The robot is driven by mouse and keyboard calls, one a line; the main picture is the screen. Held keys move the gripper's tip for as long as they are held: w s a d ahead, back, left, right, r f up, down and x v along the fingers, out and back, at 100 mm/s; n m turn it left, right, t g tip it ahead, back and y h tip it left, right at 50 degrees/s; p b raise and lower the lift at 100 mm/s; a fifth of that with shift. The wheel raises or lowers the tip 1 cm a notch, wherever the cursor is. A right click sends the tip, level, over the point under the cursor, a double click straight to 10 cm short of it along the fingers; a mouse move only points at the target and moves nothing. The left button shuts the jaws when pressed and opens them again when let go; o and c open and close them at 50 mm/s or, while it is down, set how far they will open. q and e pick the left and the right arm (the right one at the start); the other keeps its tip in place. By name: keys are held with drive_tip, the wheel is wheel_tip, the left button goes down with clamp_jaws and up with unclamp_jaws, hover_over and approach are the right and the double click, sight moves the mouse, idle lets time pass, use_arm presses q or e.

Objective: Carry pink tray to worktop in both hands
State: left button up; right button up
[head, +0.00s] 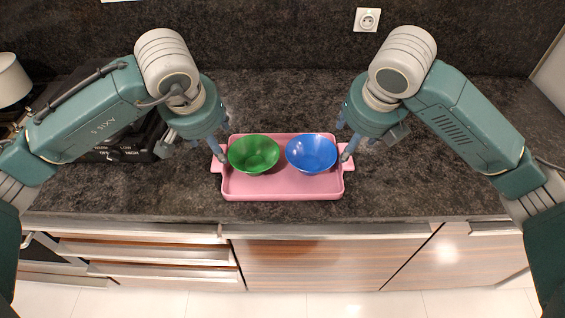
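The pink tray (282,190) sits on the dark stone worktop (420,190), near its front edge. A green bowl (254,154) and a blue bowl (311,153) stand side by side in it. My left gripper (221,156) is at the tray's left end, by the left handle. My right gripper (345,155) is at the right end, by the right handle. The fingers are small and partly hidden under the wrists, so I cannot tell whether they are closed on the handles.
A black appliance with dials (125,150) stands on the worktop at the left, behind my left arm. A wall socket (367,19) is on the dark back wall. Wood-grain drawers (320,262) are below the front edge. The worktop right of the tray is clear.

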use_arm(q)
drive_tip(key=x, duration=1.1)
drive_tip(key=shift+w+f, duration=0.15)
drive_tip(key=shift+w, duration=0.15)
use_arm(e)
drive_tip(key=x, duration=1.1)
drive_tip(key=shift+w+f, duration=0.15)
drive_tip(key=shift+w, duration=0.15)
drive_tip(key=shift+s, duration=0.1)
use_arm(q)
clamp_jaws()
use_arm(e)
clamp_jaws()
drive_tip(key=shift+a, duration=0.1)
